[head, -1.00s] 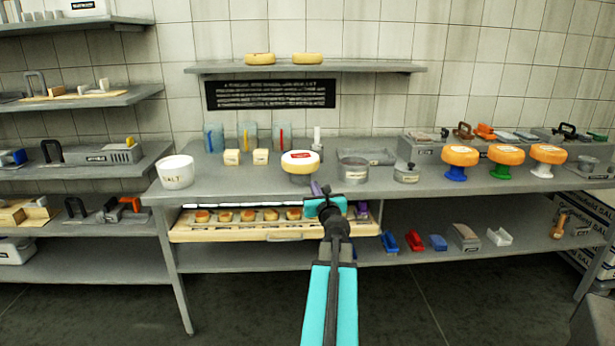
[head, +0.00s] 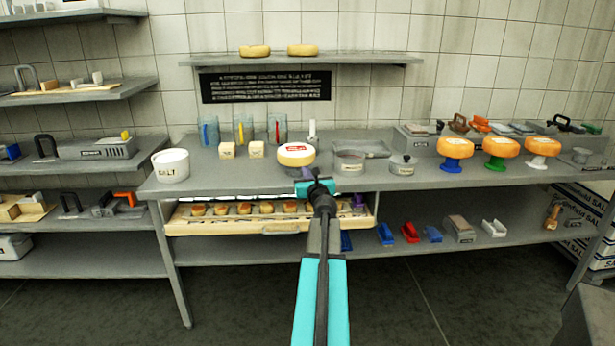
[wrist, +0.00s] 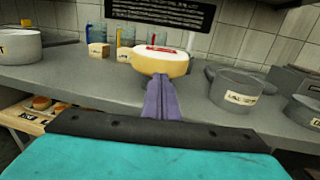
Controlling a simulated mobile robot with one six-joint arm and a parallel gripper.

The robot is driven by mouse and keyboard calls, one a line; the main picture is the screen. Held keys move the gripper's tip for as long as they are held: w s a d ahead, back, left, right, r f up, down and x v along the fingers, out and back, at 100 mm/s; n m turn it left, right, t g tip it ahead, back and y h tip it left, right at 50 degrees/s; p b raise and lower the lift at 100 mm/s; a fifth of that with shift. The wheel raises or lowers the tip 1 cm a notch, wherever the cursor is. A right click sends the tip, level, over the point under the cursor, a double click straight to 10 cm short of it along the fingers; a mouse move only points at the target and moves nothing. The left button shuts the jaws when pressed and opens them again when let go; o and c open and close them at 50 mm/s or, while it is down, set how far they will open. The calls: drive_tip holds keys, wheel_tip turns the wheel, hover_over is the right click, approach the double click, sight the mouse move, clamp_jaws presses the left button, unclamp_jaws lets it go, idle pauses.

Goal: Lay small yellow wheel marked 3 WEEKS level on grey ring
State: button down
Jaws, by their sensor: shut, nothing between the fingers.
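The small yellow wheel (head: 296,155) with a red and white label sits near the front of the worktop. Its label is too small to read. In the head view a grey round base, seemingly the grey ring (head: 288,170), shows under it, partly hidden by my arm. The wheel looks about level there. My gripper (head: 301,174) is just in front of the wheel, its purple fingers shut together and empty. In the wrist view the shut fingertips (wrist: 158,80) cover the wheel's (wrist: 160,62) lower front edge; whether they touch it I cannot tell.
A labelled grey pot (head: 349,162) and a lidded one (head: 403,165) stand to the right. Two pale blocks (head: 256,151) and a white salt tub (head: 171,166) stand left. Orange wheels on coloured stands (head: 456,148) are farther right. A tray (head: 270,227) lies below.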

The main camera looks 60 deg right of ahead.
drive_tip(key=shift+x, duration=3.55)
drive_tip(key=shift+w, duration=0.1)
drive_tip(key=shift+x, duration=1)
drive_tip(key=shift+a, duration=0.1)
drive_tip(key=shift+v, duration=1.15)
approach(300, 161)
drive_tip(key=shift+r+v, duration=0.2)
drive_tip(key=shift+v, duration=2.6)
